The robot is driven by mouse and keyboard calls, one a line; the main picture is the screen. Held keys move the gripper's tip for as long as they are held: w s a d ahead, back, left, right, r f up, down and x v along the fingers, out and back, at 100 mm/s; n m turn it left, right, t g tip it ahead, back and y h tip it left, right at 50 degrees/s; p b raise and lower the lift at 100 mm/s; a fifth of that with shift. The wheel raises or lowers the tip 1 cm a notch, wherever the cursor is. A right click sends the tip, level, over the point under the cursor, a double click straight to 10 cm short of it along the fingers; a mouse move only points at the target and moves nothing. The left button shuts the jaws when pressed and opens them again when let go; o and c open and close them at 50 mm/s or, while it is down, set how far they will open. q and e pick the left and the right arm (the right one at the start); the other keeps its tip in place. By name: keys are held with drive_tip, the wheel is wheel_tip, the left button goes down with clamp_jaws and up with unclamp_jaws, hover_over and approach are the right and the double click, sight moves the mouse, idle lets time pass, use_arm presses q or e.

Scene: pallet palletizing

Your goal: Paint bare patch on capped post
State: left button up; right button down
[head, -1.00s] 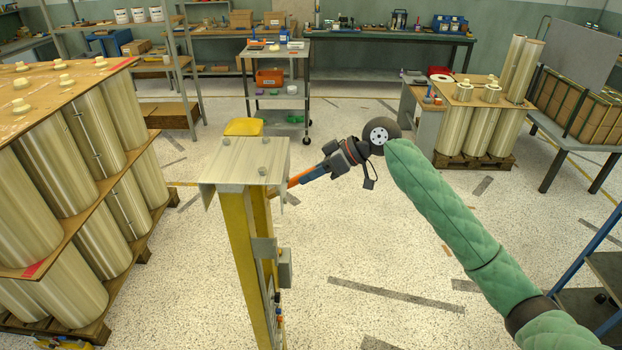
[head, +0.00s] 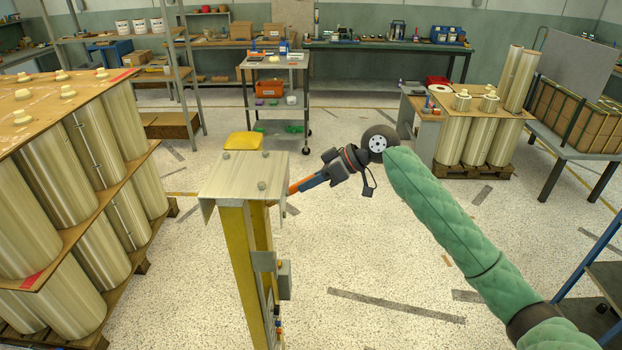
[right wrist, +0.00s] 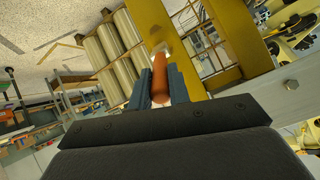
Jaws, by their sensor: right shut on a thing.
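The capped post is a yellow upright (head: 240,265) with a bolted metal cap plate (head: 243,175) on top, left of centre in the head view. My right gripper (head: 308,184) is on the post's right side, just below cap height. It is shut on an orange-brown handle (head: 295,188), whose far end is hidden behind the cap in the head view. In the right wrist view the handle (right wrist: 160,80) sits between the blue-grey fingers, pointing at the yellow post face (right wrist: 150,15). A pale spot (right wrist: 170,47) shows at its far end; I cannot tell bristles from bare patch, or whether they touch.
A pallet stack of large cylinders (head: 95,140) stands close on the left. A cart (head: 275,65) and benches are at the back. A smaller cylinder pallet (head: 480,140) is at the right.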

drive_tip(key=shift+w+r+p, duration=0.4)
drive_tip(key=shift+w+r, duration=0.25)
drive_tip(key=shift+w, duration=0.05)
idle(0.9)
drive_tip(key=shift+d, duration=3.05)
